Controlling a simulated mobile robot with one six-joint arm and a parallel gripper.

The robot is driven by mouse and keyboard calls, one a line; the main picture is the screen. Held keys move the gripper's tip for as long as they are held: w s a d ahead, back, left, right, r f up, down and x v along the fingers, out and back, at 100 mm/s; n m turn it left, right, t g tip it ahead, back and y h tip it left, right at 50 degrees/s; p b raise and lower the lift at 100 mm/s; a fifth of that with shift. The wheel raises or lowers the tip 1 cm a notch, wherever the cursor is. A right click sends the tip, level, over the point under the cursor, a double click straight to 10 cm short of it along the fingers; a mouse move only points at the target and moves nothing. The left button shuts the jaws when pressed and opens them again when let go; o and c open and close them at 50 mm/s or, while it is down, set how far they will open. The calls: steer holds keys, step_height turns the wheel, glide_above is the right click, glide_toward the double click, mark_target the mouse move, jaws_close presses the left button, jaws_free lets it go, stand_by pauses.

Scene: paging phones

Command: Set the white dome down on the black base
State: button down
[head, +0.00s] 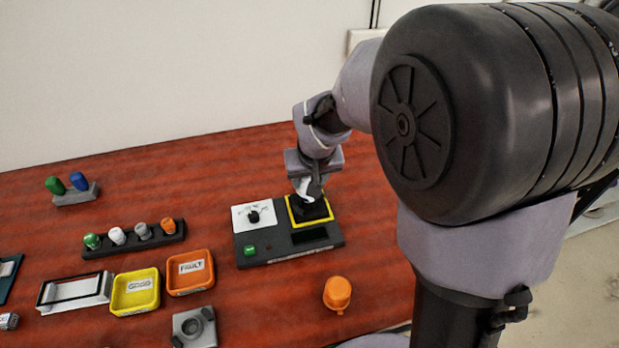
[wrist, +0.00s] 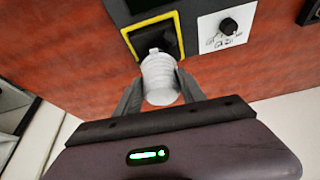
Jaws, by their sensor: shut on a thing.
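The white dome (wrist: 160,78) is between the two fingers of my gripper (wrist: 160,88) in the wrist view. In the head view the dome (head: 303,187) shows only in part below my gripper (head: 312,186). The black base (head: 308,211) sits inside a yellow square frame on the right of a dark test unit. It also shows in the wrist view (wrist: 163,36), just beyond the dome's far end. The dome is over or at the base; I cannot tell whether they touch. My gripper hides part of the base in the head view.
The test unit (head: 262,256) also carries a white dial plate (head: 240,214) and a green button (head: 249,250). An orange dome (head: 337,291) lies in front. A rack of coloured domes (head: 100,251), yellow tray (head: 118,308) and orange tray (head: 176,289) stand left.

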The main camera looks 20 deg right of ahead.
steer(key=shift+f, duration=0.1)
stand_by(0.3)
steer(key=shift+f+b, duration=0.3)
steer(key=shift+b, duration=0.1)
steer(key=shift+f, duration=0.1)
steer(key=shift+f+b, duration=0.3)
steer(key=shift+b, duration=0.1)
steer(key=shift+f, duration=0.15)
stand_by(0.5)
steer(key=shift+f+b, duration=0.3)
steer(key=shift+b, duration=0.2)
steer(key=shift+f, duration=0.1)
steer(key=shift+f+b, duration=0.5)
steer(key=shift+b, duration=0.05)
steer(key=shift+f, duration=0.1)
